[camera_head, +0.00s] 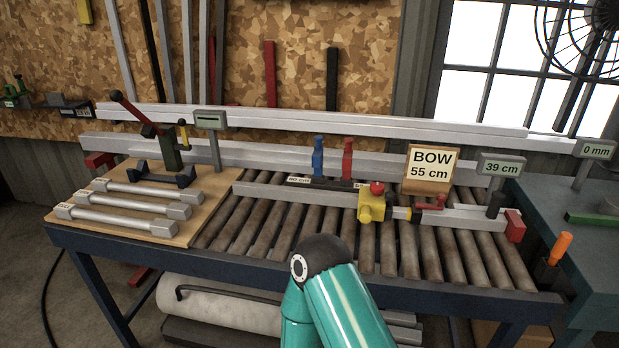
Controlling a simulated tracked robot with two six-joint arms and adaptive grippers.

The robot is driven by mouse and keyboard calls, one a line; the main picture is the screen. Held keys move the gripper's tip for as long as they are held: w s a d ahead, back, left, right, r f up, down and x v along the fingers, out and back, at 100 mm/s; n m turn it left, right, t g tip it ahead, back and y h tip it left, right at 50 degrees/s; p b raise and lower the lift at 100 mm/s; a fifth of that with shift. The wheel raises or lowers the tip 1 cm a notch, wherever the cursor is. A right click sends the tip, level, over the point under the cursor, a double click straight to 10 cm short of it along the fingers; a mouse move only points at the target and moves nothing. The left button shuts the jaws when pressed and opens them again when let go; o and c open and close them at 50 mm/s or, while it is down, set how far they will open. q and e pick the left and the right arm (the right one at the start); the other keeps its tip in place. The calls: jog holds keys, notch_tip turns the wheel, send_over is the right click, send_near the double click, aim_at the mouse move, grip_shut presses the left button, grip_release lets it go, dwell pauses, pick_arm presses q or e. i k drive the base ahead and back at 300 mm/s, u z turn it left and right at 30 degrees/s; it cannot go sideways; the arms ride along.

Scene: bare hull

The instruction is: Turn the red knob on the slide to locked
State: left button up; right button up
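The slide is a yellow block (372,208) on a pale metal rail (300,195) that runs above the rollers. The red knob (376,188) sits on top of the yellow block. Its setting, locked or not, cannot be read at this size. A black and yellow piece sticks out from the block's right side, beside a red-handled part (430,203). A teal arm of mine rises at the bottom centre, its dark joint below and left of the block. Neither gripper shows, and nothing of mine touches the knob.
A grey display reading "39 cm" (502,165) and a sign reading "BOW 55 cm" (431,168) stand behind the rail's right part. Blue (318,157) and red (347,158) upright pieces stand behind the rail. Metal bars (130,205) lie on a wooden board at left.

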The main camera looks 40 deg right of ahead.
aim_at(377, 188)
jog(key=z, duration=0.55)
jog(key=i, duration=0.15)
jog(key=u, duration=1.3)
jog(key=k, duration=2.8)
jog(key=z, duration=1.05)
jog(key=i, duration=1.05)
jog(key=u, duration=0.1)
